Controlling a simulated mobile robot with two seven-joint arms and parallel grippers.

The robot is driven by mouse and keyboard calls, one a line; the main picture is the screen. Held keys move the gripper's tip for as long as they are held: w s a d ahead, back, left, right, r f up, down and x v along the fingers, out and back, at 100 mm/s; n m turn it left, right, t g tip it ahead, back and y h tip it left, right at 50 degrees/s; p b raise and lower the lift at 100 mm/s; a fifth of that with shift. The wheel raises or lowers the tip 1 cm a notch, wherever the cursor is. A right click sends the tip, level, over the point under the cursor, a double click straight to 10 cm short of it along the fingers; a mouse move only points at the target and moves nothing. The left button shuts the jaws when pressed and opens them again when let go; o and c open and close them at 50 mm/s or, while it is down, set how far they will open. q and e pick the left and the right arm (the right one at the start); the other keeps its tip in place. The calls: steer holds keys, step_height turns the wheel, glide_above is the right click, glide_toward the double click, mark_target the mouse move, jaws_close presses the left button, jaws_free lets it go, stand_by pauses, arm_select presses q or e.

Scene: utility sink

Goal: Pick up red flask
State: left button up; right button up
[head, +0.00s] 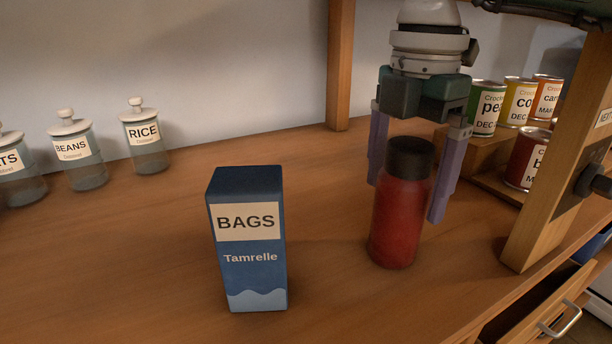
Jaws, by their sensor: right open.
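The red flask (396,222) with a black cap stands upright on the wooden counter, right of centre. My right gripper (405,203) comes down from above behind the flask. Its two purple fingers are spread wide, one showing to the left of the flask and one to the right. The flask's cap and upper body hide part of the gap between the fingers. I cannot tell whether the fingers touch the flask. My left gripper is out of view.
A blue BAGS box (247,240) stands left of the flask. Labelled glass jars (145,140) line the back left. Several cans (487,108) sit on a wooden step at the right, near a wooden post (556,165). A drawer with a handle (560,319) is at lower right.

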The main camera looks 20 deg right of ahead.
step_height(320, 180, down, 2)
steer(key=shift+f, duration=0.2)
jaws_close()
stand_by(0.8)
